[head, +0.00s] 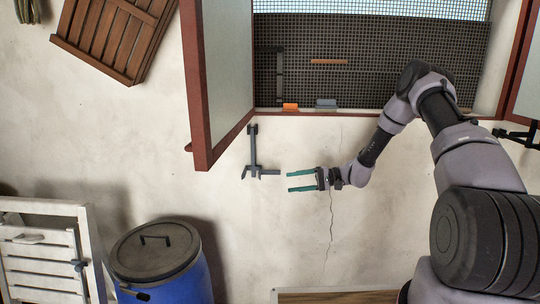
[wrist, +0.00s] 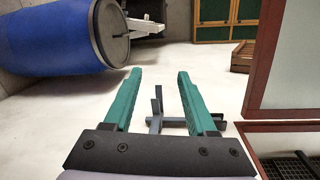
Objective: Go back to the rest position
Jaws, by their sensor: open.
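My gripper (head: 301,181) has two teal fingers and points left in the head view, in front of the pale wall. It is open and nothing lies between its fingers. In the wrist view my gripper (wrist: 157,80) shows the same two fingers spread apart. A dark metal bracket (head: 253,160) on the wall is just left of the fingertips in the head view, apart from them. The bracket (wrist: 158,118) shows between and behind the fingers in the wrist view.
An open red-framed shutter (head: 203,90) stands left of a meshed window (head: 380,60). An orange block (head: 290,107) and a grey block (head: 326,104) are on the sill. A blue barrel (head: 180,284) with a grey lid and a white slatted frame (head: 40,262) are at lower left.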

